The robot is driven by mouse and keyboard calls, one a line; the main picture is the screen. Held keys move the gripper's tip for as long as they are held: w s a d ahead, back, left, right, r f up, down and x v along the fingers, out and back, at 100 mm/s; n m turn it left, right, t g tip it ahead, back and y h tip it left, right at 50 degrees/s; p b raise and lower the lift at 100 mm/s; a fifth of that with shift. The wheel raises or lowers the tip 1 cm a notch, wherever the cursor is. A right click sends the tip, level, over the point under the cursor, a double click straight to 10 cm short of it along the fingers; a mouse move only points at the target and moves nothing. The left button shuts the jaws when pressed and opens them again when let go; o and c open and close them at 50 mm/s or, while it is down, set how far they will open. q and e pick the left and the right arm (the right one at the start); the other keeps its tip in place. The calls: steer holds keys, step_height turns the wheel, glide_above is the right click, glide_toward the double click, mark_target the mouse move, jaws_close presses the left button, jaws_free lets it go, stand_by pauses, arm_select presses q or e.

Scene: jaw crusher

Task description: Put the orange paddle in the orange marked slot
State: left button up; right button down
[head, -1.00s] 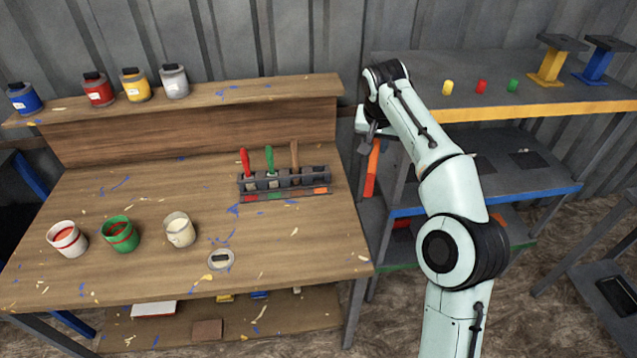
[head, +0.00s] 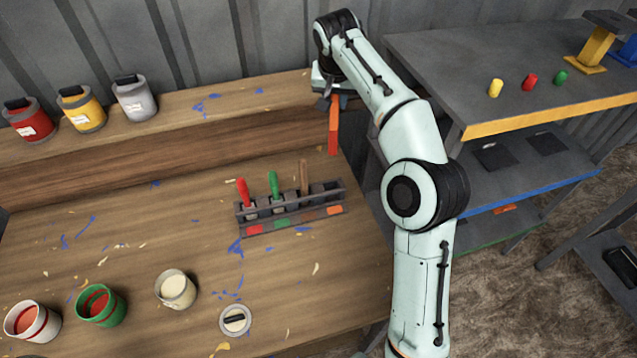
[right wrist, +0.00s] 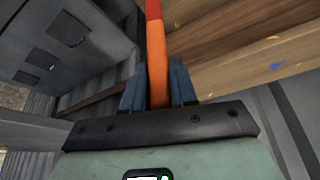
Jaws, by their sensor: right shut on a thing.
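The orange paddle (head: 334,127) hangs from my right gripper (head: 331,97) in the head view, above the right end of the workbench. In the right wrist view the paddle (right wrist: 156,55) stands between the two blue-grey fingers (right wrist: 159,85), which are shut on it. The dark rack (head: 290,208) stands on the bench, left of and nearer than the paddle. It holds a red-handled, a green-handled and a brown-handled tool. The orange mark (head: 334,210) is at the rack's right end, and the slot behind it looks empty. My left gripper is not in view.
A white-red pot (head: 32,322), a green pot (head: 101,305) and a cream pot (head: 175,289) stand at the bench front, near a round lid (head: 235,319). Paint cans line the raised back shelf (head: 215,108). A grey shelf unit (head: 430,60) stands right of the bench.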

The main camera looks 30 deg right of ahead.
mark_target(334, 144)
steer(key=f+b, duration=0.1)
steer(key=f, duration=0.2)
steer(key=f+b, duration=0.1)
steer(key=f, duration=0.2)
steer(key=s+f+b, duration=0.1)
steer(key=f, duration=0.2)
steer(key=shift+f, duration=0.3)
steer(key=f, duration=0.1)
steer(key=f+b, duration=0.1)
steer(key=f, duration=0.3)
steer(key=shift+w+f+b, duration=0.1)
steer(key=shift+w+b, duration=0.2)
steer(key=shift+b, duration=0.05)
arm_select(q)
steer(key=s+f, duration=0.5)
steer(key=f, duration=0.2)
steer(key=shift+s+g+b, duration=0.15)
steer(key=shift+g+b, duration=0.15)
steer(key=shift+b, duration=0.1)
arm_select(e)
steer(key=shift+f, duration=2.55)
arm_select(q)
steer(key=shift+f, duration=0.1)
arm_select(e)
steer(key=shift+f, duration=0.15)
steer(key=c, duration=0.9)
jaws_free()
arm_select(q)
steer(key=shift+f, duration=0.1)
